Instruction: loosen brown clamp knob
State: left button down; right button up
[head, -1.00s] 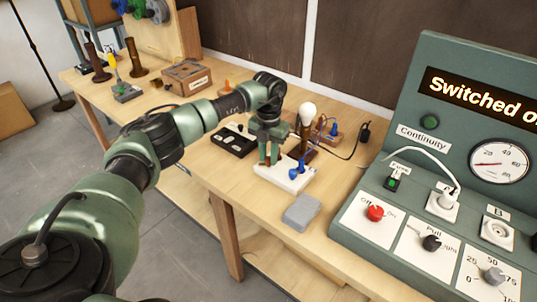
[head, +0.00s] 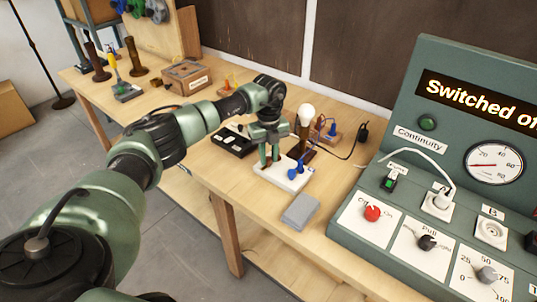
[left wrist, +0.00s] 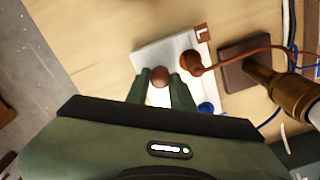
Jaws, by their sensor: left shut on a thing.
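A white terminal block (head: 293,184) lies on the bench; it also shows in the left wrist view (left wrist: 146,58). My left gripper (head: 268,158) points down over its left part. In the left wrist view its fingertips (left wrist: 162,80) are shut on a round brown clamp knob (left wrist: 159,76), one finger on each side. Blue clamp knobs (head: 295,172) stand at the block's right side. My right gripper is not in view.
A lamp with a white bulb (head: 306,113) stands just behind the block. A grey block (head: 300,211) lies in front, a black box (head: 233,142) to the left. A green test panel (head: 446,152) reading "Switched of..." fills the right. Cables run behind the lamp.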

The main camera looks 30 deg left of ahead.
aim_at(268, 159)
pick_arm(q)
jog(key=shift+w+r+n, duration=0.1)
jog(key=shift+n, duration=0.5)
jog(key=c, duration=1.5)
grip_release()
notch_tip(268, 159, up, 8)
jog(key=shift+f+b, duration=0.1)
jog(key=shift+b, duration=0.85)
jog(key=shift+f, duration=0.15)
